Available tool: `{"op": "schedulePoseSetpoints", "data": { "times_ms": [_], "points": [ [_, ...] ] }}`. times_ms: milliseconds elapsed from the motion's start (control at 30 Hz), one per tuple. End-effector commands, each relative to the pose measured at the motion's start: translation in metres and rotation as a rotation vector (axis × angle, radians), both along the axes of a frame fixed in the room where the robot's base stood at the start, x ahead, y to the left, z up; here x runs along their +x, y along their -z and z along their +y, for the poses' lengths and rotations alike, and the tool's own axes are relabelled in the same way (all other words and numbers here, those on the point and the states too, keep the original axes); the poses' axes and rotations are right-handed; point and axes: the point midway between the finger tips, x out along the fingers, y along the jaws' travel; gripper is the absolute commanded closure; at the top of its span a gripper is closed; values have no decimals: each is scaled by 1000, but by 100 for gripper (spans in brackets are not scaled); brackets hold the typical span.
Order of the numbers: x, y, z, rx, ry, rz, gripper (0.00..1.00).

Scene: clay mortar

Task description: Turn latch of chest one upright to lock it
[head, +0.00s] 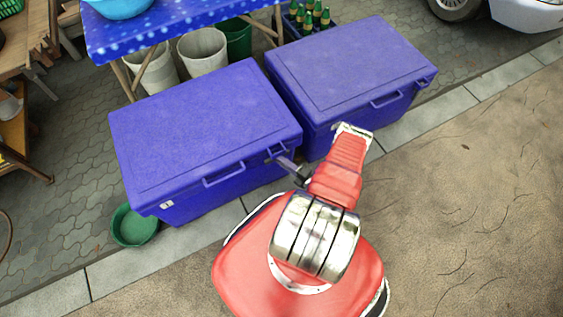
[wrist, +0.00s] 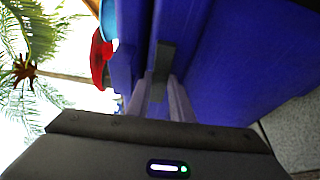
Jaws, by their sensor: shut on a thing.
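Chest one (head: 200,130) is the left blue chest, with its lid closed and a small white label marked 1 on its front. My gripper (head: 283,160) reaches its front face near the right end, right of the front handle (head: 223,175). In the wrist view, my gripper's two pale fingers (wrist: 161,98) are shut on a dark grey bar, the latch (wrist: 164,58), against the blue chest. The latch is mostly hidden in the head view by my gripper. I cannot tell its exact tilt.
A second closed blue chest (head: 350,65) stands close on the right. A green basin (head: 134,226) lies at chest one's front left corner. A blue table (head: 180,30) with buckets beneath is behind. The pavement (head: 470,190) at front right is clear.

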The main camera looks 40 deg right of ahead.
Motion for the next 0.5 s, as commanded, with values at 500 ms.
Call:
{"op": "schedulePoseSetpoints", "data": {
  "times_ms": [500],
  "points": [
    [-1,-2,0,-289,3,94,100]
  ]
}}
